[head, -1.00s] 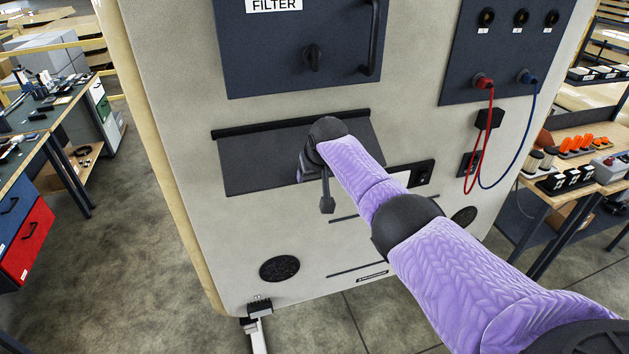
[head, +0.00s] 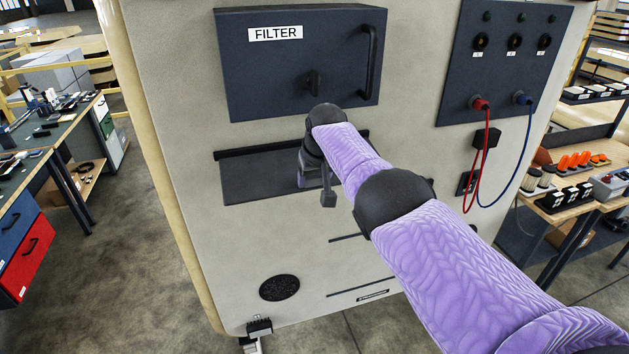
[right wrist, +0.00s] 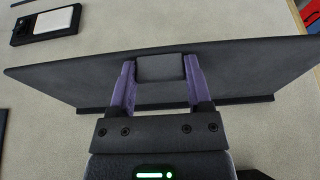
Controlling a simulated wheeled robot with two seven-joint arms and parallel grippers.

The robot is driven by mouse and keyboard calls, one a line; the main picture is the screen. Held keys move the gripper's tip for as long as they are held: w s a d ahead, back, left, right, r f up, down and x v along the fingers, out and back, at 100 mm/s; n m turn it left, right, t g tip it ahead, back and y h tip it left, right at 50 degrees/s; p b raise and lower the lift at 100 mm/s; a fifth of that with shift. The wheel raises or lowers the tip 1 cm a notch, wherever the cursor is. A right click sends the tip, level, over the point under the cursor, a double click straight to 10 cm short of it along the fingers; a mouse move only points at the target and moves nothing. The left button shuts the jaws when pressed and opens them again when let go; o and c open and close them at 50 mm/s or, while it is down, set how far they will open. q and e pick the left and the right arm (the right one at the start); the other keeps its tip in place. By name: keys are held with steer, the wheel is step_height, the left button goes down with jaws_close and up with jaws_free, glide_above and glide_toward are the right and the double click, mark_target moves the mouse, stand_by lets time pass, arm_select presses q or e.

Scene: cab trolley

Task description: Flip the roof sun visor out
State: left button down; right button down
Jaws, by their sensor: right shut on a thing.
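The sun visor (head: 258,178) is a dark flat panel on the beige cab panel, hinged along a dark strip at its upper edge. Its lower edge stands out from the wall at a tilt. In the right wrist view the visor (right wrist: 85,76) spans the picture, and its wide free edge is nearer the camera than the hinge strip. My right gripper (right wrist: 160,80) has its purple fingers shut on the visor's small block-shaped tab (right wrist: 160,67). In the head view my right arm and wrist hide the visor's right part and most of the gripper. My left gripper is not in view.
The filter box (head: 265,75), with knob and handle, juts out just above the visor and my wrist. Red and blue cables (head: 488,150) hang from a socket panel at right. A round speaker grille (head: 279,287) is below. Workbenches stand on both sides.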

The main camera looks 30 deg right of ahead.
steer(key=shift+w+r, duration=0.2)
steer(key=shift+r, duration=0.2)
steer(key=shift+c, duration=1.8)
jaws_free()
steer(key=o, duration=0.4)
steer(key=shift+f, duration=0.15)
steer(key=shift+c, duration=0.2)
steer(key=shift+s+r+p, duration=0.15)
steer(key=shift+r+p, duration=0.2)
steer(key=shift+p, duration=0.15)
steer(key=v, duration=0.9)
steer(key=shift+s, duration=0.1)
